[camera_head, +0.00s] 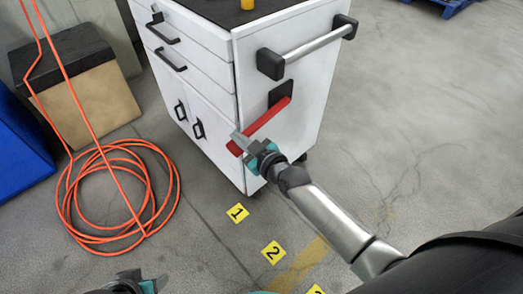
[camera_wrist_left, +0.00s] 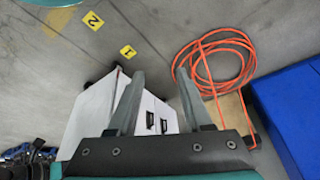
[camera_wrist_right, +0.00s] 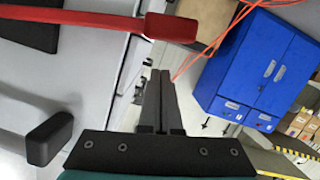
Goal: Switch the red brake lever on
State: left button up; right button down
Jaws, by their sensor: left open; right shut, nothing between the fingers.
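The red brake lever (camera_head: 260,124) is on the side of the white cabinet (camera_head: 305,88). It slants from a black mount (camera_head: 281,92) down to the left in the head view. In the right wrist view the lever (camera_wrist_right: 90,20) crosses the top left, its end beyond my fingertips. My right gripper (camera_head: 238,138) is shut and empty at the lever's lower end; contact cannot be told. It also shows in the right wrist view (camera_wrist_right: 160,75).
A grey bar handle (camera_head: 312,45) with black ends juts from the cabinet above the lever. Floor with yellow number markers (camera_head: 237,212) is open in front.

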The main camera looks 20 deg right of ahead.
pick_arm(q)
jog(key=s+f+g+p, duration=0.1)
jog(key=s+f+p, duration=0.2)
jog(key=f, duration=0.6)
jog(key=shift+s+a+f+g+p, duration=0.15)
jog(key=shift+a+f+g+p, duration=0.15)
jog(key=shift+p, duration=0.45)
pick_arm(e)
jog(key=v, duration=1)
jog(key=shift+r, duration=0.4)
